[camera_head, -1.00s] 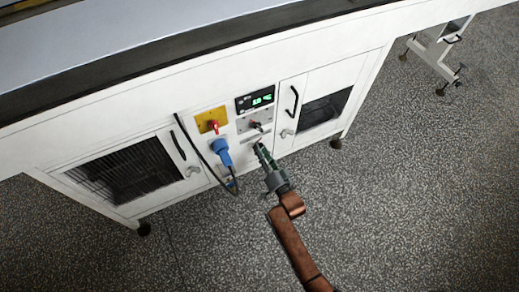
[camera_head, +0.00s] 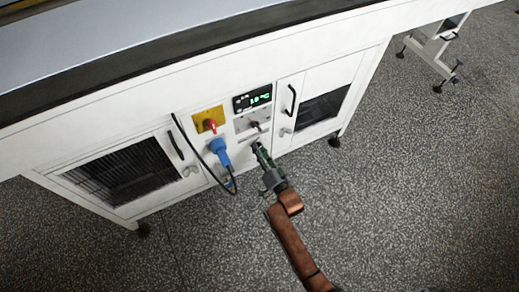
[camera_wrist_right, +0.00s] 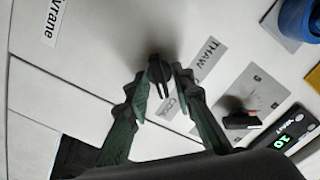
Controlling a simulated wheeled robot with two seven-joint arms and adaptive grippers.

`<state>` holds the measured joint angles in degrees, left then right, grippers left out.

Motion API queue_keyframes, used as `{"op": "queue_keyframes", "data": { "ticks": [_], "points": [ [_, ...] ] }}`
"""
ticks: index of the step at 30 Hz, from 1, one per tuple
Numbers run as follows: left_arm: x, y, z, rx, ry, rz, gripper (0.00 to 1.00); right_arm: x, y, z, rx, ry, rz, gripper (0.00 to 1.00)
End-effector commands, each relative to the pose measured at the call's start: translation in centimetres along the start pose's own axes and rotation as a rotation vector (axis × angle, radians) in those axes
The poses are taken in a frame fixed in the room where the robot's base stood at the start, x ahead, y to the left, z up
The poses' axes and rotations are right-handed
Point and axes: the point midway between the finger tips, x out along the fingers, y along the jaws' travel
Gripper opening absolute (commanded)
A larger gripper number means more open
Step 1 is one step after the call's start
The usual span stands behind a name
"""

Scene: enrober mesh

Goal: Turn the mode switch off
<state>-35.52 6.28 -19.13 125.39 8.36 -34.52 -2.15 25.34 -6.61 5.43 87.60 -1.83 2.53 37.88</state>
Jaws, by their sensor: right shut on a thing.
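The mode switch, a black knob (camera_wrist_right: 159,66), shows in the right wrist view on the white cabinet front, beside a grey label strip (camera_wrist_right: 208,60) reading THAW and, partly covered, COOL. My right gripper (camera_wrist_right: 160,82) has its green fingertips on both sides of this knob and is shut on it. In the head view my right gripper (camera_head: 257,148) reaches the cabinet front just below the control panel, and it hides the knob there. The part of the label between the two words is hidden by the finger. My left gripper is not in view.
Above are a grey plate with another black knob (camera_head: 254,126) and a green-lit display (camera_head: 253,97). To the left are a yellow plate with a red switch (camera_head: 210,125) and a blue plug (camera_head: 220,153) with a black cable. Doors with black handles flank the panel. The speckled floor (camera_head: 420,200) is clear.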

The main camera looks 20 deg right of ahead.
Motion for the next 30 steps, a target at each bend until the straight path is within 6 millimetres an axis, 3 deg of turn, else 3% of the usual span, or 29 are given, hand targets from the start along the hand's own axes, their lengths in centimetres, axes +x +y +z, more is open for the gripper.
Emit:
{"op": "queue_keyframes", "data": {
  "ticks": [9,21,30],
  "points": [
    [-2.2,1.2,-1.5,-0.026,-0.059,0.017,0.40,0.0,-0.2,-0.2,-0.155,-0.002,0.001,0.00],
    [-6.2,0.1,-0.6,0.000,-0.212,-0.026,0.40,-0.1,-0.2,0.0,-0.488,-0.002,0.002,0.00],
    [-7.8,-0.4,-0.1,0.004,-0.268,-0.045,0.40,-0.1,-0.1,0.2,-0.677,-0.004,0.002,0.00]
  ]
}}
